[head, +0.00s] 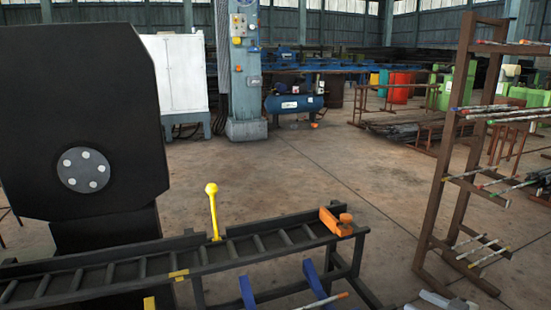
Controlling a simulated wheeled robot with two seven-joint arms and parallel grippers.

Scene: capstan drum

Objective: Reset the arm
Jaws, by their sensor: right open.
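My right gripper (449,301) shows only in part at the bottom edge, right of centre. Its light grey fingers are apart, with nothing seen between them. It is low in the picture, right of the dark roller track (190,262) and apart from it in the picture. A yellow lever with a ball knob (212,205) stands nearly upright at the track's back rail. An orange block with a round knob (337,221) sits at the track's right end. A large black machine housing (75,110) with a grey bolted disc (83,169) stands at the left. My left gripper is not in view.
A brown rack (447,150) with several thin rods stands at the right. Blue supports (315,279) and a rod with an orange tip (322,301) are in front of the track. The concrete floor (340,170) behind the track is open. A grey-blue column (245,75) stands farther back.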

